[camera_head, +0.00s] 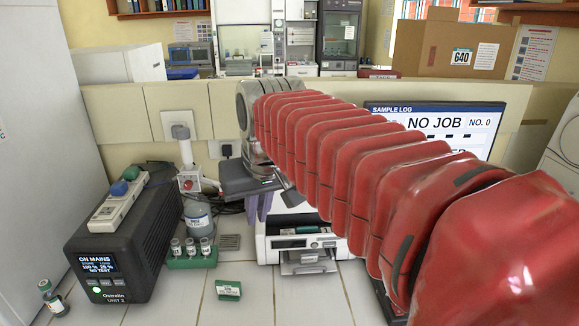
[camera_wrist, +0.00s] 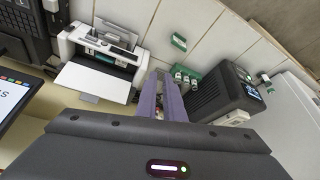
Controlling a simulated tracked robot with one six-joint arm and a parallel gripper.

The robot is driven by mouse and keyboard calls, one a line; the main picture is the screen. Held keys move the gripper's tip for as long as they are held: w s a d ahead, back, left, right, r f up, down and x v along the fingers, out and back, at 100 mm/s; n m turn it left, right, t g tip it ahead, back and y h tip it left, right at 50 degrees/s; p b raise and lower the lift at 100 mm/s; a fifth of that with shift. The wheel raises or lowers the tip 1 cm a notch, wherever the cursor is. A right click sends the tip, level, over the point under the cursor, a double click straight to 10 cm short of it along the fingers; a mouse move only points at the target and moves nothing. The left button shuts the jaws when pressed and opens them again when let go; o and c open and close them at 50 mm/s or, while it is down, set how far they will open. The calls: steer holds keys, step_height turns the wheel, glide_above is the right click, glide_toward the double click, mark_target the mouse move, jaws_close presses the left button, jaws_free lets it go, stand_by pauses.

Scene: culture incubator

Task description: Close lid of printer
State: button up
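The white printer (camera_head: 262,243) stands on the tiled bench below my arm, with its dark inside partly showing above the front panel. In the wrist view the printer (camera_wrist: 138,72) is at the upper left, and its white lid (camera_wrist: 88,82) appears raised at the side nearer the camera. My arm hides the lid in the head view. My gripper (camera_head: 258,207) has purple fingers pointing down, empty, left of the printer in the picture. In the wrist view my gripper (camera_wrist: 162,76) shows a narrow gap between its fingers, beside the printer and apart from the lid.
A black power unit (camera_head: 120,245) stands at the left. A green rack of vials (camera_head: 192,260) and a small green box (camera_head: 228,290) lie between it and the printer. A monitor (camera_head: 450,112) stands at the right behind my arm. Clear tiles lie in front.

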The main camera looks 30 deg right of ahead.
steer(key=shift+m+g, duration=0.4)
steer(key=shift+m, duration=0.2)
steer(key=w+d+r, duration=0.1)
steer(key=w+d, duration=0.1)
steer(key=w, duration=0.1)
steer(key=w+d+r, duration=0.2)
steer(key=w, duration=0.1)
steer(key=w+d+r, duration=0.1)
steer(key=w+d, duration=0.1)
steer(key=shift+w+r, duration=0.2)
steer(key=shift+w, duration=0.2)
jaws_close()
steer(key=w+d+f+m, duration=0.1)
steer(key=w+d, duration=0.6)
steer(key=d, duration=0.3)
steer(key=w+d+f+m+g, duration=0.1)
steer(key=w+d, duration=0.6)
steer(key=d, duration=0.3)
steer(key=shift+f+m+h, duration=0.25)
steer(key=shift+m+h, duration=0.05)
steer(key=shift+w+d+f, duration=0.1)
step_height(320, 180, down, 9)
steer(key=s, duration=0.1)
steer(key=shift+s+a, duration=0.2)
steer(key=shift+a, duration=0.15)
steer(key=shift+s, duration=0.2)
